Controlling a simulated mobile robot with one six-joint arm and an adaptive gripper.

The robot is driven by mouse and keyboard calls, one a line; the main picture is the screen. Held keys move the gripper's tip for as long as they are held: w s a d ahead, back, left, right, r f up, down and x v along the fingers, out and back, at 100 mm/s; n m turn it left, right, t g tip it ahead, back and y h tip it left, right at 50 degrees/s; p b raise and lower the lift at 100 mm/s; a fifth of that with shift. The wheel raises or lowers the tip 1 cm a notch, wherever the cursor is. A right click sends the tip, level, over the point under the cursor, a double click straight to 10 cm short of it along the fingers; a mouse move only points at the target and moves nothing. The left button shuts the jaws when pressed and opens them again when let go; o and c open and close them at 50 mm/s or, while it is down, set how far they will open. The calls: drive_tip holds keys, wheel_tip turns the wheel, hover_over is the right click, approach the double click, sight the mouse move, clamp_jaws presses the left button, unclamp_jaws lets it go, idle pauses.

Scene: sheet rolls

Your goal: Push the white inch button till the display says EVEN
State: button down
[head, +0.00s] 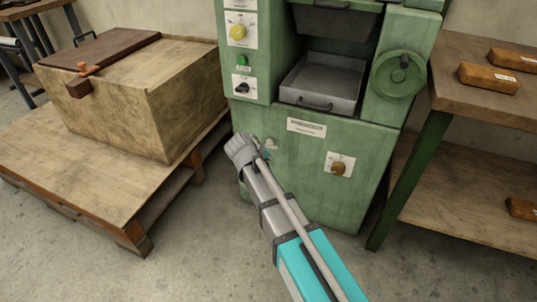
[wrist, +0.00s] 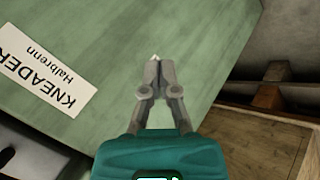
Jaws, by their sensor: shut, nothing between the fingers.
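The green kneader (head: 310,165) stands in the middle of the head view. A small whitish knob (head: 271,143), which looks like the white inch button, sits low on its front panel, just beside my wrist. In the wrist view my gripper (wrist: 156,68) is shut and empty, its fingertips pointing at the green panel. A small pale spot (wrist: 155,57) shows right at the tips, probably the button, mostly hidden by them. I cannot tell whether they touch. No display reading EVEN is legible.
The panel has a yellow knob (head: 238,32), a small green button (head: 242,60), a black switch (head: 241,88) and a brown knob (head: 338,168). A handwheel (head: 398,74) and metal tray (head: 320,88) are above. A wooden chest (head: 150,110) stands left, a table (head: 480,95) right.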

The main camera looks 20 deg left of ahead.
sight(270, 146)
drive_tip(key=shift+n+t, duration=0.4)
drive_tip(key=a+f, duration=0.1)
drive_tip(key=a+f+b, duration=0.2)
drive_tip(key=a, duration=0.1)
drive_tip(key=shift+s+a, duration=0.1)
drive_tip(key=shift+s, duration=0.3)
drive_tip(key=shift+w, duration=0.15)
drive_tip(key=w, duration=0.8)
drive_tip(key=shift+w+d, duration=0.25)
drive_tip(key=shift+d, duration=0.1)
drive_tip(key=shift+w, duration=0.95)
idle(2.0)
drive_tip(key=shift+s+d, duration=0.1)
idle(0.4)
drive_tip(key=shift+s, duration=0.85)
drive_tip(key=shift+s+a, duration=0.15)
drive_tip(key=shift+s, duration=1.1)
drive_tip(key=shift+s+a, duration=0.1)
drive_tip(key=shift+s, duration=1.15)
